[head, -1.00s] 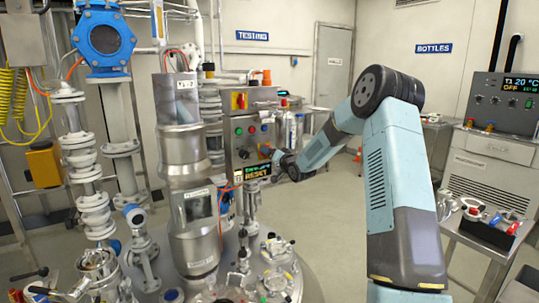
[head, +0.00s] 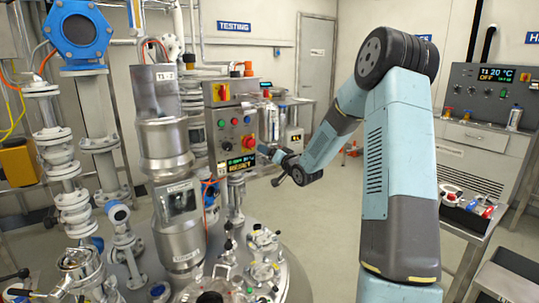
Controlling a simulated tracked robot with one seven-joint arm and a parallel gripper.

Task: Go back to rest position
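My gripper (head: 268,153) is at the end of my blue and grey arm, in the middle of the head view. It is small and partly hidden by the wrist, so I cannot tell whether its fingers are open or shut. No held object can be made out. The arm rises at the right, bends at a high elbow and slopes down left to the wrist. The gripper appears just right of the grey control box (head: 222,128) with its buttons and RESET display (head: 241,164). I cannot tell whether it touches the box.
A steel vessel column (head: 165,137) and white pipework (head: 73,190) stand at the left, above a round metal lid with fittings (head: 262,262). A thermostat unit (head: 495,97) and a tray of small parts (head: 468,206) are at the right. Open floor lies behind the wrist.

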